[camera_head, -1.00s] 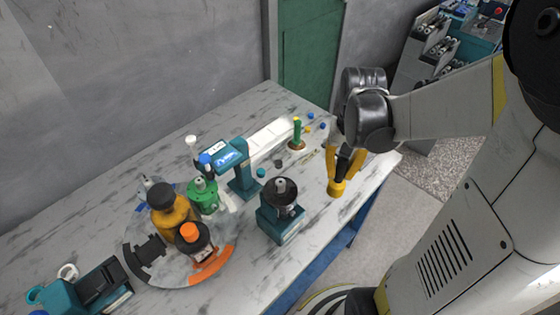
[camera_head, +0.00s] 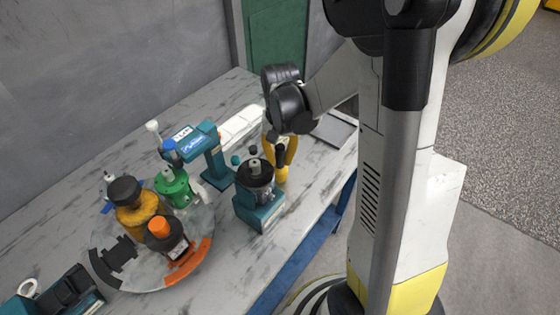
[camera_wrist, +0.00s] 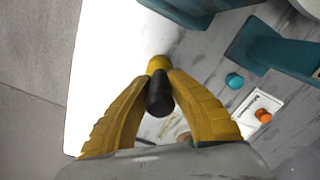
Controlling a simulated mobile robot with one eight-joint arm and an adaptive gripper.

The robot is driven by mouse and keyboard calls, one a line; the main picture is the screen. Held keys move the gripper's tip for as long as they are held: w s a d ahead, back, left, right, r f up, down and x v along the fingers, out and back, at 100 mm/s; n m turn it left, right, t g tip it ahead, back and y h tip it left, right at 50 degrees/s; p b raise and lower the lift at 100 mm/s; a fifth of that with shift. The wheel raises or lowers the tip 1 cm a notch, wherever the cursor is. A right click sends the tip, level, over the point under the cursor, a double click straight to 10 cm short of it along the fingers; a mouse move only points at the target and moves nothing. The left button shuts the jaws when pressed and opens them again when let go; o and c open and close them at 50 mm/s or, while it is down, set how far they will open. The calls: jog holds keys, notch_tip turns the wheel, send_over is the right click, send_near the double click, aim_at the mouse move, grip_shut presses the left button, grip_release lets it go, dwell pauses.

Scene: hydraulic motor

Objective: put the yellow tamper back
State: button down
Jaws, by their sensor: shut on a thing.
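The yellow tamper has a dark handle and a yellow foot (camera_head: 282,176). In the wrist view its black handle (camera_wrist: 160,98) is between my gripper's yellow fingers, with the yellow foot beyond it. My gripper (camera_head: 280,154) is shut on the tamper's handle (camera_wrist: 160,112). In the head view it holds the tamper behind and to the right of the teal machine with a black top (camera_head: 260,205). I cannot tell whether the foot touches the table.
A tall teal device (camera_head: 212,150) stands left of my gripper. A round tray (camera_head: 140,284) holds amber, green and orange-capped bottles. A teal tool (camera_head: 70,290) lies front left. The wrist view shows a teal cap (camera_wrist: 235,80) and an orange one (camera_wrist: 263,115).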

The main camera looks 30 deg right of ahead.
jog(key=shift+r, duration=0.1)
jog(key=shift+f, duration=0.2)
jog(key=c, duration=1.4)
grip_release()
jog(key=shift+r, duration=0.15)
